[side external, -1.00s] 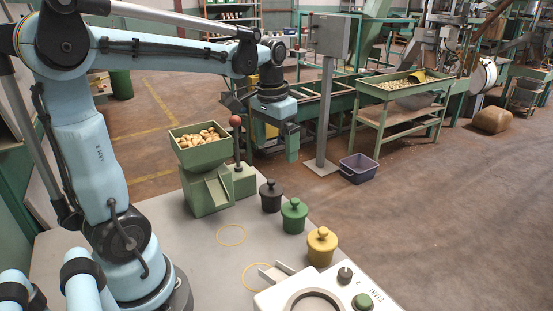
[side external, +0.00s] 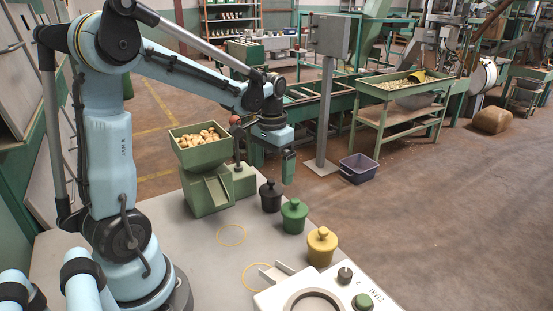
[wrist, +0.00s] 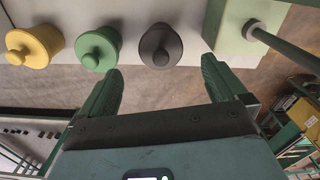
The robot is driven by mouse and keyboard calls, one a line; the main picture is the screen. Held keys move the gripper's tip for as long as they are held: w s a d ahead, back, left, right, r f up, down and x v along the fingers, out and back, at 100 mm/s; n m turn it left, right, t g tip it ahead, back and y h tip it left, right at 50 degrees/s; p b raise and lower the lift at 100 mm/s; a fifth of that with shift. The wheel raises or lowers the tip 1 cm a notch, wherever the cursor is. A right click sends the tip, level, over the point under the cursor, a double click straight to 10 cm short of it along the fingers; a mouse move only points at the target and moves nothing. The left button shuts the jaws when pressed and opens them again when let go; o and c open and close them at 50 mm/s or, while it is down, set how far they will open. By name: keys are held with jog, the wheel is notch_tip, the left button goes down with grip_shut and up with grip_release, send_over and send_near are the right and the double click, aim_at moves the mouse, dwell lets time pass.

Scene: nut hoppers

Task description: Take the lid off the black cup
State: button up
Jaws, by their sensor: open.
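The black cup (side external: 271,200) stands upright on the grey table with its knobbed lid (side external: 270,187) on. In the wrist view the black cup (wrist: 168,38) shows from above, with its round knob towards the gripper. My gripper (side external: 289,178) hangs fingers down, slightly above and to the right of the black cup in the side view. It also shows in the wrist view (wrist: 160,66), where its two green fingers are spread apart with nothing between them. The black cup lies just beyond the gap between the fingertips. No contact with the lid shows.
A green lidded cup (side external: 294,218) and a yellow lidded cup (side external: 322,248) stand in line with the black one. A green hopper (side external: 205,190) with nuts and a red-knobbed lever (side external: 235,120) stand at left. A white control panel (side external: 345,293) is in front.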

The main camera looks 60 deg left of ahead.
aim_at(271, 180)
jog(key=shift+s+f, duration=0.1)
jog(key=shift+f, duration=2.3)
jog(key=c, duration=1.1)
